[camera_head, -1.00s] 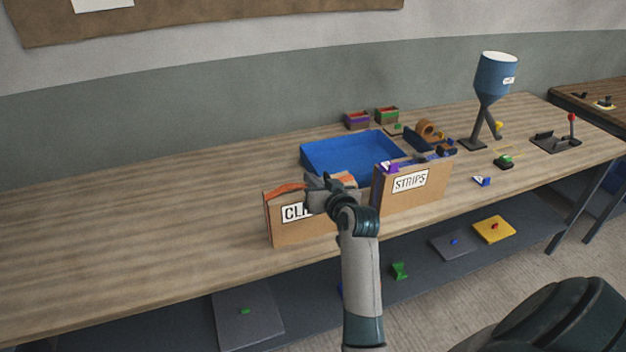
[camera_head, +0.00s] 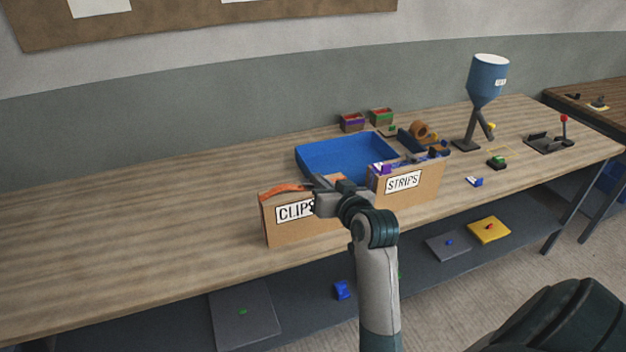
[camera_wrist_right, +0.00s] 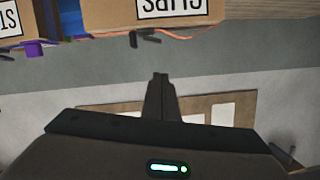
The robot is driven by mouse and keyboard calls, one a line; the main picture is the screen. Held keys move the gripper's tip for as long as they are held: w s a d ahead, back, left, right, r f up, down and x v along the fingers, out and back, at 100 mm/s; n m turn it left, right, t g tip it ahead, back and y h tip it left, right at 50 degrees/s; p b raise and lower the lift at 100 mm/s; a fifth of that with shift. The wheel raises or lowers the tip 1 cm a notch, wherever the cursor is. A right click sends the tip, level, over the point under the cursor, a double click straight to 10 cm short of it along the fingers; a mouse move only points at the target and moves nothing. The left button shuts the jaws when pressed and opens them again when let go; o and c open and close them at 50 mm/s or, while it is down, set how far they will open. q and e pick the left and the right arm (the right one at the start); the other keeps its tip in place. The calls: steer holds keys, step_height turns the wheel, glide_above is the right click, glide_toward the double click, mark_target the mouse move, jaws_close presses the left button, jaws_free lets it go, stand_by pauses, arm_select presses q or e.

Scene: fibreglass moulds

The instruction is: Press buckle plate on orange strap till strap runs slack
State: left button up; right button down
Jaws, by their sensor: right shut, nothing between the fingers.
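The orange strap (camera_head: 287,187) lies over the top of the cardboard box labelled CLIPS (camera_head: 284,228). In the right wrist view, which is upside down, the strap (camera_wrist_right: 178,37) runs along the box's top edge, with a small dark part (camera_wrist_right: 146,38), perhaps the buckle plate, on it. My right gripper (camera_head: 319,181) is at the right end of the CLIPS box, hiding part of the strap and box in the head view. Its fingers (camera_wrist_right: 160,76) are shut and empty; in the wrist view they appear apart from the dark part. My left gripper is out of view.
A box labelled STRIPS (camera_head: 408,190) stands just right of the CLIPS box. A blue tray (camera_head: 302,160) sits behind both. A blue hopper (camera_head: 487,80) stands farther right. The bench (camera_head: 130,235) is clear to the left.

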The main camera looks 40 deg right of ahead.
steer(key=shift+v, duration=0.95)
